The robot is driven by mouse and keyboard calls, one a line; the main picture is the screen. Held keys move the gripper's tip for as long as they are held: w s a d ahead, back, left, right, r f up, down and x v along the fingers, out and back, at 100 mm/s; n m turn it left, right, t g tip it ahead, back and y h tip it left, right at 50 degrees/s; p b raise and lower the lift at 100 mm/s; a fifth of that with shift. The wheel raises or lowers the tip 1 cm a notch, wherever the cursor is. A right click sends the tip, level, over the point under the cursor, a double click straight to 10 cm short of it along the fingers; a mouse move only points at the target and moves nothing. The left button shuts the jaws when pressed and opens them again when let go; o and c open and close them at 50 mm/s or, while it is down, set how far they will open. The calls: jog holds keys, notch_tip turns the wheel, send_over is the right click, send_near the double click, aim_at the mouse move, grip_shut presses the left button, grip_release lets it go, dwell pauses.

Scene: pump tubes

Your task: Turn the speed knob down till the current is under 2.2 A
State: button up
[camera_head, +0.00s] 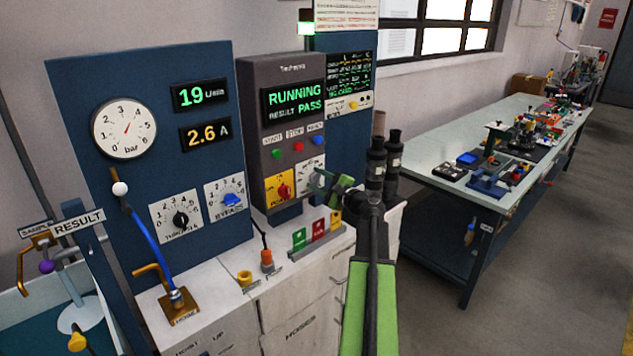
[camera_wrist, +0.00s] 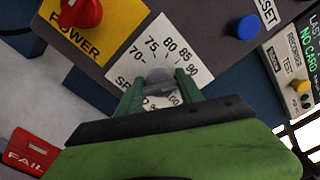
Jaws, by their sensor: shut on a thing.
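The grey speed knob (camera_wrist: 159,77) sits on a white dial marked 75, 80, 85, 90 in the wrist view. My gripper (camera_wrist: 159,92) has its green fingers on both sides of the knob, shut on it. The knob's pointer is hard to make out. In the head view my gripper (camera_head: 326,184) reaches the grey tester panel (camera_head: 250,100) and covers part of the speed dial (camera_head: 308,166). The current display (camera_head: 205,134) reads 2.6 A. The tester screen (camera_head: 293,102) reads RUNNING, RESULT PASS.
The red power knob (camera_wrist: 81,12) on its yellow plate is left of the dial. A blue reset button (camera_wrist: 248,29) is on the right. The flow display (camera_head: 200,95) reads 19. Green, red and yellow card holders (camera_head: 318,230) stand below my gripper.

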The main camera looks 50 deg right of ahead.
jog(key=shift+n, duration=0.5)
jog(key=shift+d+n, duration=0.1)
jog(key=shift+n, duration=2.3)
jog(key=shift+w, duration=0.1)
jog(key=o, duration=1.4)
jog(key=shift+s, duration=0.25)
jog(key=s, duration=0.5)
jog(key=s+a, duration=0.1)
jog(key=s, duration=1.1)
jog(key=shift+a, duration=0.15)
